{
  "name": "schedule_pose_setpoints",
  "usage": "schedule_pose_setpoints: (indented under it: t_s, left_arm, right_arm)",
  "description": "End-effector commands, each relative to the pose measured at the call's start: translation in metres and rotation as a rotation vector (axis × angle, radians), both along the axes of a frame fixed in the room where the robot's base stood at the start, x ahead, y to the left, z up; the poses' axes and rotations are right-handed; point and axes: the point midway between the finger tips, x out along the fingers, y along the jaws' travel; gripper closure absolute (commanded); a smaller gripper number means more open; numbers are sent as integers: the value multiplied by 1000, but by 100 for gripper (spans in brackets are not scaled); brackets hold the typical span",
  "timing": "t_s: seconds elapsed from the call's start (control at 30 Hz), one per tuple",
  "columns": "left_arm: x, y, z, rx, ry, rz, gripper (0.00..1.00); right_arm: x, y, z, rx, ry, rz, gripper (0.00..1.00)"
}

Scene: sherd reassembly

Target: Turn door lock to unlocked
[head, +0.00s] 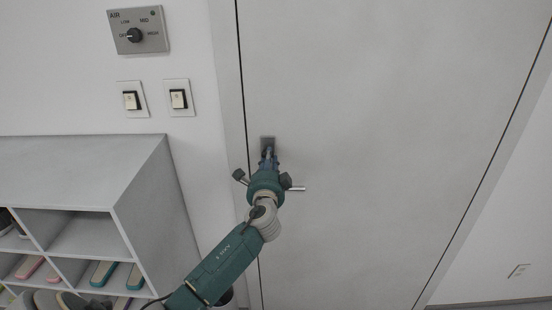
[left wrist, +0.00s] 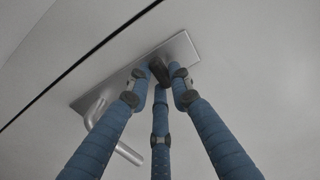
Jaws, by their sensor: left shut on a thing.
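The door (head: 390,130) is light grey and stands flush in its frame. A grey metal lock plate (head: 267,139) sits near its left edge, and the same plate (left wrist: 182,52) shows tilted in the left wrist view. A dark turn knob (left wrist: 159,70) sticks out of the plate. My left gripper (head: 268,157) is at the plate, its blue fingers (left wrist: 160,80) closed around the knob. The fingers partly cover the knob, so I cannot tell if it is locked or unlocked. My right gripper is not in view.
A lever handle (head: 297,189) sticks out just below the lock, close to my left gripper. Left of the door are two light switches (head: 131,100) and an AIR dial panel (head: 138,31). A grey shoe shelf (head: 75,172) stands at the lower left.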

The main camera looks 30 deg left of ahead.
Motion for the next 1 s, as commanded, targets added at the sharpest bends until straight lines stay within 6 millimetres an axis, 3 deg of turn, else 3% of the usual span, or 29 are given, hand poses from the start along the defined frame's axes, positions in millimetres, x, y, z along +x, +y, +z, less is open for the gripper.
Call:
schedule_pose_setpoints:
  t_s: [0.2, 0.23, 0.3, 0.77, 1.0]
  left_arm:
    - [-1, 7, 7, 13, -5, 14, 100]
    - [-1, 7, 7, 13, -5, 13, 74]
    - [-1, 6, 7, 12, -7, 12, 60]
    - [-4, -1, 2, 4, -2, 3, 60]
    - [-39, -22, 2, 2, -2, 3, 60]
  right_arm:
    - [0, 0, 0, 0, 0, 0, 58]
    - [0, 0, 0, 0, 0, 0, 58]
    - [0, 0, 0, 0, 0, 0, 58]
    - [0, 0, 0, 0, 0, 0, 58]
    - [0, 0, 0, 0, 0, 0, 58]
